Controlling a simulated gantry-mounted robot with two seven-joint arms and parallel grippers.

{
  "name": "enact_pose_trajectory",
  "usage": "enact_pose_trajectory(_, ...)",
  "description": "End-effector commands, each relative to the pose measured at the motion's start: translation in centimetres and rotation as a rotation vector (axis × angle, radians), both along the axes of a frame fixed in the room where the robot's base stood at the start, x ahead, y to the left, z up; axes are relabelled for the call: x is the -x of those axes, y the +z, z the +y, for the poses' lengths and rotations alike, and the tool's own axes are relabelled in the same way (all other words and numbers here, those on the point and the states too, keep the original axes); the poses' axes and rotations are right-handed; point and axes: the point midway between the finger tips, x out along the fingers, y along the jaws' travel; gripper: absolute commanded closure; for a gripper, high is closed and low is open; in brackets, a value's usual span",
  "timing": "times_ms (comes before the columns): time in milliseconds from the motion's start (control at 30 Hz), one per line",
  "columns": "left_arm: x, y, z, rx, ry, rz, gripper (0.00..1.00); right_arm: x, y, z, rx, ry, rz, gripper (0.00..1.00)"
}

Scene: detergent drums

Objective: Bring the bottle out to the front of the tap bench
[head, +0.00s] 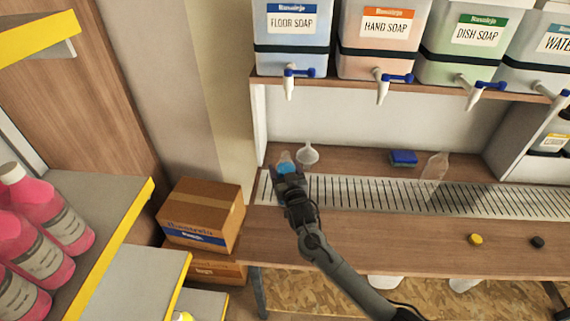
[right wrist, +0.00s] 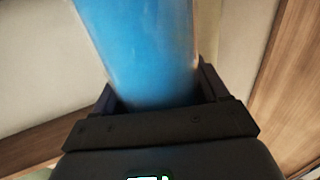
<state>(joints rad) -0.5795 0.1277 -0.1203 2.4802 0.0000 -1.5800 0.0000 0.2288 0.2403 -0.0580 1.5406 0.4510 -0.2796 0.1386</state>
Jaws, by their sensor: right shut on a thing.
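A bottle holding blue liquid (head: 285,159) is at the left end of the tap bench (head: 370,255), near the slotted drain grate and below the FLOOR SOAP drum. My right gripper (head: 287,172) is shut on this bottle and hides most of it in the head view. In the right wrist view, the blue bottle (right wrist: 145,50) fills the space between the fingers, slightly tilted in the picture. The head view does not show clearly whether its base touches the grate. My left gripper is not in view.
Drums with taps, including the FLOOR SOAP drum (head: 290,38), stand on a shelf above. A funnel (head: 307,154), blue sponge (head: 403,157) and clear bottle (head: 436,167) are on the bench. A yellow cap (head: 475,239) and black cap (head: 537,242) lie at the front right. Cardboard boxes (head: 200,213) stand left.

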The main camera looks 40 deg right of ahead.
Motion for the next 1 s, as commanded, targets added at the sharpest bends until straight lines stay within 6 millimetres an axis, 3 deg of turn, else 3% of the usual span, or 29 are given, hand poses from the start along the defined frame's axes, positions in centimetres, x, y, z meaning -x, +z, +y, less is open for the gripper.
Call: enact_pose_trajectory(1000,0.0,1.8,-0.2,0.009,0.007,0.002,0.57,5.4,0.5,5.5,-0.001,0.001,-0.004,0.85)
